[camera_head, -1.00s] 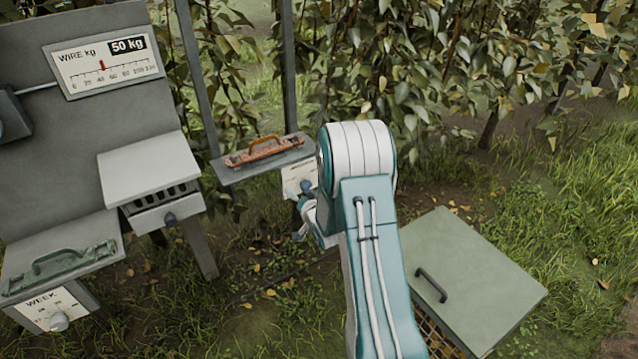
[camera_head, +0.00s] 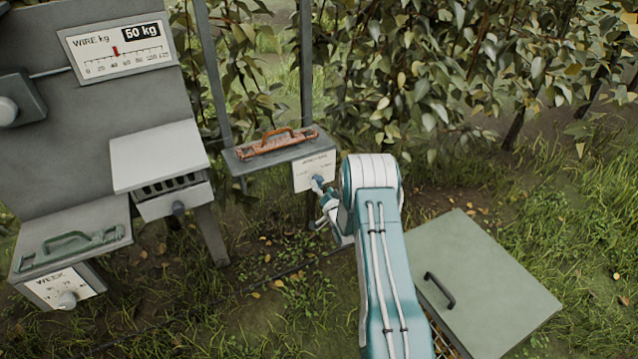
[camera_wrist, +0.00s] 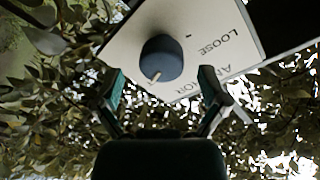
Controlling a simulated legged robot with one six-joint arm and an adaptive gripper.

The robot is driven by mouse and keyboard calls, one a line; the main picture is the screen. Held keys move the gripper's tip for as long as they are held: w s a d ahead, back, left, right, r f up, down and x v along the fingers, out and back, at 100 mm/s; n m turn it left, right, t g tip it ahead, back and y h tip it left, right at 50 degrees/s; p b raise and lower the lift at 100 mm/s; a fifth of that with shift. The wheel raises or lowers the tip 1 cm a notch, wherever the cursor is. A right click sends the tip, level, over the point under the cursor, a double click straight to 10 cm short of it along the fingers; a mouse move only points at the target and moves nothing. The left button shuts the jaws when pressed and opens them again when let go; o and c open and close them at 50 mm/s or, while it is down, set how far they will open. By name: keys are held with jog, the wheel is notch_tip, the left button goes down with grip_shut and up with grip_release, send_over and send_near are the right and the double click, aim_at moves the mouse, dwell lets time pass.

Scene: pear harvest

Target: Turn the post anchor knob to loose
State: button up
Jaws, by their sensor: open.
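The post anchor knob (camera_wrist: 162,58) is a dark blue-grey round knob with a pale pointer line, on a white label plate (camera_wrist: 215,22) that reads LOOSE and, partly hidden, ANCHOR. In the wrist view the picture is turned and the pointer aims away from the word LOOSE. In the head view the plate (camera_head: 308,170) sits under a small shelf, with the knob (camera_head: 317,181) at its lower part. My gripper (camera_wrist: 160,82) is open, its two fingers apart on either side just short of the knob. In the head view my gripper (camera_head: 322,193) is partly hidden by my arm.
An orange-brown handled tool (camera_head: 277,141) lies on the small shelf (camera_head: 244,162) above the plate. A green lidded crate (camera_head: 495,285) stands at right.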

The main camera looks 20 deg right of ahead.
jog(key=shift+w+d, duration=0.35)
jog(key=shift+w, duration=0.55)
jog(key=shift+w+a, duration=0.1)
jog(key=shift+w, duration=0.1)
jog(key=shift+a, duration=0.45)
jog(key=shift+d, duration=0.2)
jog(key=c, duration=1.1)
jog(key=shift+c, duration=0.2)
